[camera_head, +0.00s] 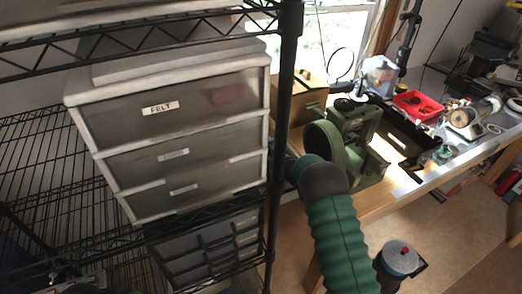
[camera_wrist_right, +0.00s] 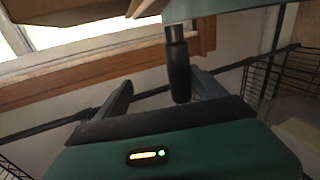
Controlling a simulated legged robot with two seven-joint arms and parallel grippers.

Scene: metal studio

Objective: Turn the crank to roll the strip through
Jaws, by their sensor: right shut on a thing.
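The green rolling mill (camera_head: 350,135) stands on the bench edge, with a large round green part facing the shelf. My right arm reaches up to it from below in the head view; its gripper is hidden there behind the dark shelf post and my wrist. In the right wrist view, my right gripper (camera_wrist_right: 163,92) is shut on the dark crank handle (camera_wrist_right: 178,70), which hangs down between the fingers from a metal pin. The crank arm is not clear in the head view. I cannot make out the strip.
A wire shelf with a dark post (camera_head: 284,120) and a drawer unit (camera_head: 170,130) labelled FELT stands close left of my right arm. The bench (camera_head: 435,175) holds a red tray (camera_head: 418,104), a cardboard box (camera_head: 298,103) and small tools. Open floor lies at lower right.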

